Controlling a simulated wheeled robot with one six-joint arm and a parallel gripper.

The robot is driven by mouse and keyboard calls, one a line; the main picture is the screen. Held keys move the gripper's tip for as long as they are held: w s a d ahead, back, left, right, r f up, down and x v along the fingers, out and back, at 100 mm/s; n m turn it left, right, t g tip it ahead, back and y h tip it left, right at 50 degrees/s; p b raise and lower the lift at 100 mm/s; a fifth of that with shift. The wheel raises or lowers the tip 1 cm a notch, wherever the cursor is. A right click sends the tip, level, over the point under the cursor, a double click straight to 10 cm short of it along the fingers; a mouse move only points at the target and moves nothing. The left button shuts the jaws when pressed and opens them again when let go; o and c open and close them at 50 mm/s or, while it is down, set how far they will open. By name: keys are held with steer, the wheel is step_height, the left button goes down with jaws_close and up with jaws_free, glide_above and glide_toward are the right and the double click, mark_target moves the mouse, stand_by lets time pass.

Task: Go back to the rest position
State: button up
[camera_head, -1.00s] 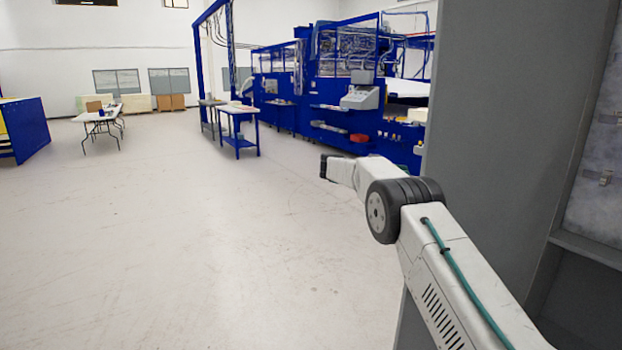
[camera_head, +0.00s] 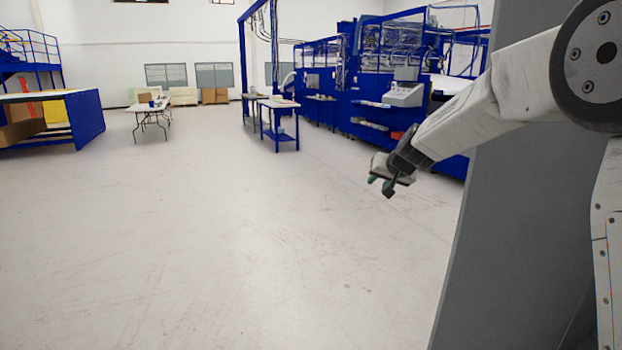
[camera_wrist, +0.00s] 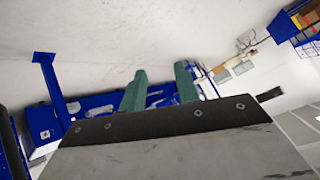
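My gripper (camera_head: 388,182) hangs at the end of my white arm, right of the middle in the head view. The arm reaches in from the right edge, with a large round joint at the top right corner. In the wrist view, the two green fingers of my gripper (camera_wrist: 160,76) stand apart with nothing between them. No object is held. My gripper is in the air, with open floor and blue machinery behind it.
A tall grey panel (camera_head: 505,215) stands close on the right, behind my arm. Blue machinery (camera_head: 365,75), a small blue table (camera_head: 280,103) and a white folding table (camera_head: 150,107) stand farther off. The floor (camera_head: 230,240) is clear.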

steer(key=s+d+g+h, duration=0.1)
steer(key=s+d+g, duration=0.1)
steer(key=s, duration=1.6)
steer(key=s+d+n+g, duration=0.1)
steer(key=s+d+g, duration=0.1)
steer(key=s, duration=1.6)
steer(key=s+d+n+g+h, duration=0.1)
steer(key=s+d+g, duration=0.2)
steer(key=s, duration=1.5)
steer(key=shift+f+g+h, duration=0.3)
steer(key=shift+f+g, duration=0.1)
steer(key=shift+g, duration=0.1)
